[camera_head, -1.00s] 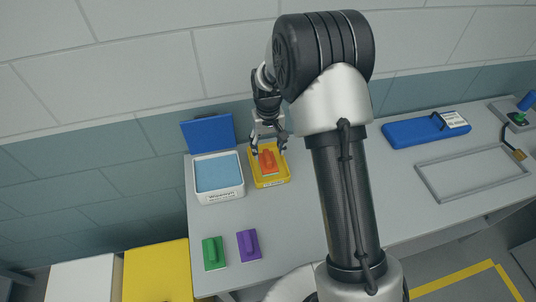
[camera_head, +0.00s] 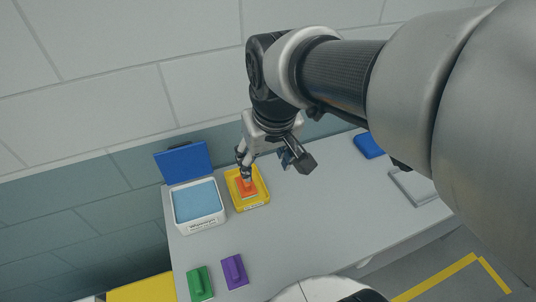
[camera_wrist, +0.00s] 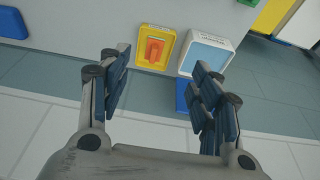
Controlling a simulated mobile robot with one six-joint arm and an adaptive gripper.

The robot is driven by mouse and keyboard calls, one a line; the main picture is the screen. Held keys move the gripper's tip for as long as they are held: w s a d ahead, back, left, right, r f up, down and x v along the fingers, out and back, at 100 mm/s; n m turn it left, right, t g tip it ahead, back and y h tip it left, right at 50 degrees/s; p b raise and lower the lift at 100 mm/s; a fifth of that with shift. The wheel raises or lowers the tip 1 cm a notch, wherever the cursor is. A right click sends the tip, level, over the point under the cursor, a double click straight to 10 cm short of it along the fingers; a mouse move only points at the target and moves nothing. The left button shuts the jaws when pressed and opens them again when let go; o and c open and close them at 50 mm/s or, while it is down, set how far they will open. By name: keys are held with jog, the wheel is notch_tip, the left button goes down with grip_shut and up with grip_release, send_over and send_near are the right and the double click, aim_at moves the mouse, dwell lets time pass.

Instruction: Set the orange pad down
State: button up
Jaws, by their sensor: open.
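The orange pad (camera_head: 249,188) lies in the yellow tray (camera_head: 238,207) on the grey bench. The pad also shows in the wrist view (camera_wrist: 154,50), inside the yellow tray (camera_wrist: 141,57). My gripper (camera_head: 272,163) is open and empty above the bench. In the head view, one finger partly covers the pad. In the wrist view, the fingers of my gripper (camera_wrist: 163,85) are spread wide, with the pad beyond them and clear of both.
A white tub with blue contents (camera_head: 197,203) stands left of the yellow tray, its blue lid (camera_head: 183,162) upright behind. Green (camera_head: 200,283) and purple (camera_head: 234,271) pads lie nearer the front. A blue case (camera_head: 369,145) and grey frame (camera_head: 412,187) are at right.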

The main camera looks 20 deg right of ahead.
jog(key=s+t, duration=0.1)
jog(key=s, duration=1.1)
jog(key=shift+r+t, duration=0.15)
jog(key=shift+t, duration=0.15)
notch_tip(320, 180, down, 5)
jog(key=b, duration=0.5)
